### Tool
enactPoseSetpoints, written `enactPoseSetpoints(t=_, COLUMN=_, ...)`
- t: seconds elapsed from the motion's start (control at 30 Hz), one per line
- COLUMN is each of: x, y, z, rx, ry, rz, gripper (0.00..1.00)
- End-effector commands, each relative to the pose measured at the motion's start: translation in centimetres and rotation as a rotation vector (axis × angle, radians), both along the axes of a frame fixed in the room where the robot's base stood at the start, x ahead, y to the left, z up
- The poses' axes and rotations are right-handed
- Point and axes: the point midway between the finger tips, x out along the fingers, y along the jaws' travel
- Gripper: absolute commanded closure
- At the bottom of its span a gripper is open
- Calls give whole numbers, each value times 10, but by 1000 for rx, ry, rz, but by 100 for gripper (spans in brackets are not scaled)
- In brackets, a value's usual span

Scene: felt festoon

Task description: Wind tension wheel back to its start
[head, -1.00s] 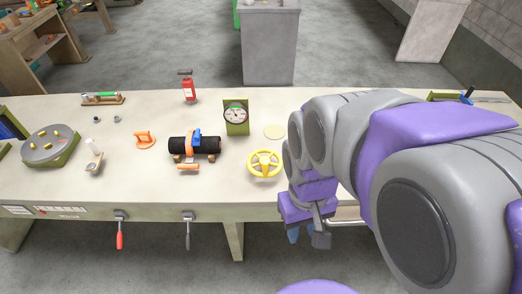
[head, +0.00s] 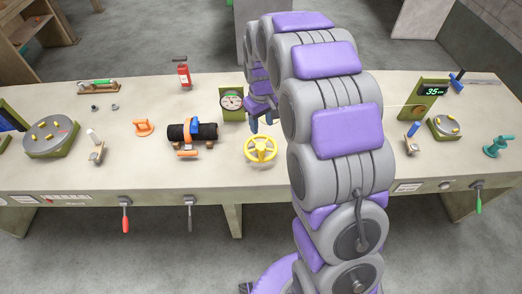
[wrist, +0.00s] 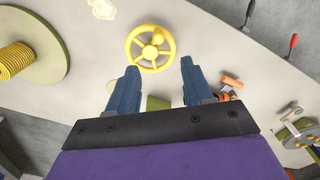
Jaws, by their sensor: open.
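The tension wheel is most likely the yellow spoked handwheel (head: 260,150) near the front edge of the bench, in front of a green gauge (head: 232,102). The wheel also shows in the wrist view (wrist: 150,48), with a knob on its rim. My gripper (head: 262,122) hangs above the bench just behind the wheel. In the wrist view its two blue fingers (wrist: 153,85) are spread wide with nothing between them. The wheel lies beyond the fingertips, apart from them.
A red extinguisher (head: 182,72) stands behind. Levers with red (head: 125,222) and grey (head: 189,215) handles hang from the front edge. A display (head: 433,92) stands at right.

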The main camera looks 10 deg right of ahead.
Motion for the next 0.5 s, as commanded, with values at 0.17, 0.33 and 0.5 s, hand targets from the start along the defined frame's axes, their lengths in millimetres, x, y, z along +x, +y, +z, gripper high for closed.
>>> enactPoseSetpoints(t=0.17, x=8, y=0, z=-9, rx=-1, ry=0, rz=11, gripper=49)
enactPoseSetpoints(t=0.33, x=9, y=0, z=-28, rx=0, ry=-2, rz=11, gripper=49)
enactPoseSetpoints(t=0.5, x=8, y=0, z=-62, rx=0, ry=2, rz=11, gripper=49)
